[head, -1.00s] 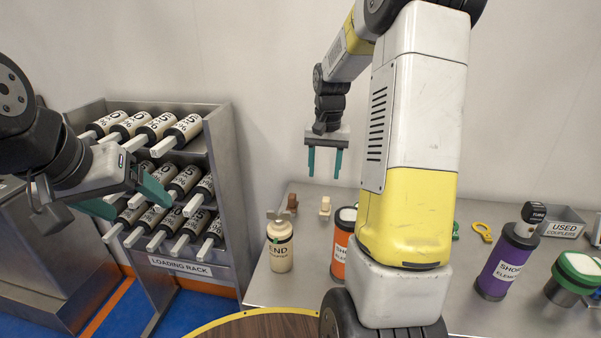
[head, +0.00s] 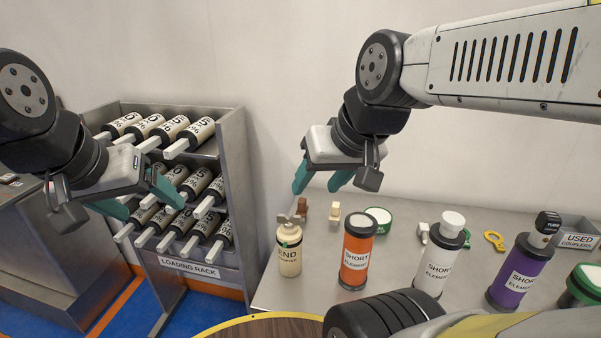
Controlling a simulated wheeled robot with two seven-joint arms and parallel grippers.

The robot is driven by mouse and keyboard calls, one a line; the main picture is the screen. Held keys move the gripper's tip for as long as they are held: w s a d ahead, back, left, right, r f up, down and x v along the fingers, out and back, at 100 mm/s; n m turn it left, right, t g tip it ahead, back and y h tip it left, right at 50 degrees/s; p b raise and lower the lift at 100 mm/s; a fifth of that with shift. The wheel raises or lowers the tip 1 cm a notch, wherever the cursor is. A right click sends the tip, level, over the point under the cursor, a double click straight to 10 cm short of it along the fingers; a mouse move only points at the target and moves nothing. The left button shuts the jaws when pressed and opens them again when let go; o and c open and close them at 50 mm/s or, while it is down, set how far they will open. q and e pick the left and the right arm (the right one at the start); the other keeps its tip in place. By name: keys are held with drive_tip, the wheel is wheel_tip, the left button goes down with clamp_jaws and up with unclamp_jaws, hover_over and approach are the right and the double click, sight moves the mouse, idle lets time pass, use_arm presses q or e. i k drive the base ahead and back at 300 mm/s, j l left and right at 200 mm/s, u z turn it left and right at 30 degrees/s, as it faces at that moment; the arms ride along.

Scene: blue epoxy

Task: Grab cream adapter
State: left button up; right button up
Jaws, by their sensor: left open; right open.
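A small cream adapter (head: 335,213) stands on the grey table near its back edge, right of a small brown adapter (head: 303,208). My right gripper (head: 322,188) is open and empty, its teal fingers pointing down just above and behind these small pieces. The cream piece is apart from the fingers. My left gripper (head: 150,200) is open and empty in front of the loading rack at the left, far from the adapter.
A cream END bottle (head: 288,255), orange (head: 357,255), white (head: 437,262) and purple (head: 518,272) cylinders stand along the table (head: 390,290). A green-rimmed white disc (head: 378,216) lies right of the adapter. The loading rack (head: 235,180) stands left.

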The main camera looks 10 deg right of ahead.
sight(288, 242)
drive_tip(key=j+z, duration=0.2)
drive_tip(key=z, duration=0.3)
drive_tip(key=j+z, duration=0.15)
drive_tip(key=z, duration=0.35)
drive_tip(key=k+j+z, duration=0.1)
drive_tip(key=z, duration=0.35)
drive_tip(key=k+j+z, duration=0.3)
drive_tip(key=j, duration=0.25)
drive_tip(key=k+j+z, duration=0.3)
drive_tip(key=k+j, duration=0.15)
drive_tip(key=j, duration=0.3)
drive_tip(key=k+j, duration=0.15)
drive_tip(key=j, duration=0.2)
